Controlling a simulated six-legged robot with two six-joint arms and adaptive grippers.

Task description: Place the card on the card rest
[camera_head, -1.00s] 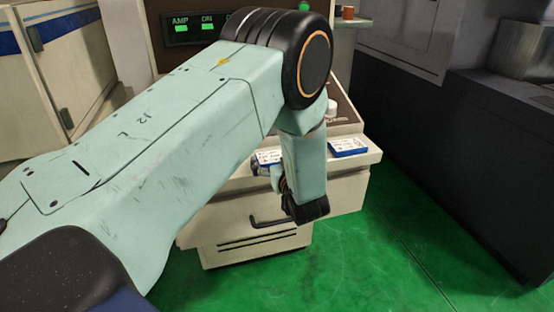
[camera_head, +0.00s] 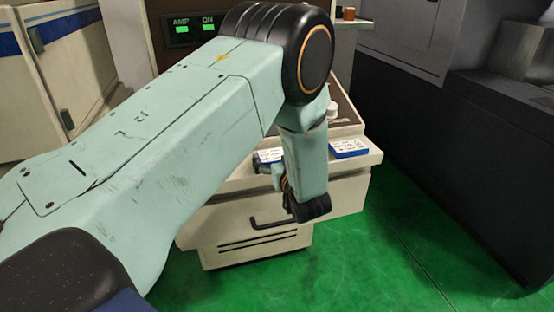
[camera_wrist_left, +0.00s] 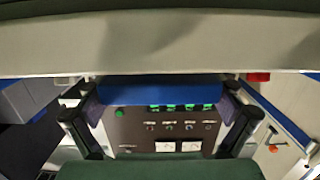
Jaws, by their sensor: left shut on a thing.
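My left gripper (camera_head: 264,168) is over the ledge of the white cabinet, mostly hidden behind my own wrist link. It is shut on a flat card with a white printed face and a blue edge (camera_head: 270,155). In the left wrist view, the card shows as a blue band (camera_wrist_left: 160,91) between the two dark fingers. A second white and blue piece (camera_head: 348,149) lies on the ledge to the right of my wrist. I cannot tell which thing is the card rest. My right gripper is not in view.
The white cabinet (camera_head: 340,195) has a ledge and a dark drawer handle. A panel with green lit displays (camera_head: 195,30) stands behind. A dark machine (camera_head: 450,150) is on the right. The green floor (camera_head: 390,260) is clear in front.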

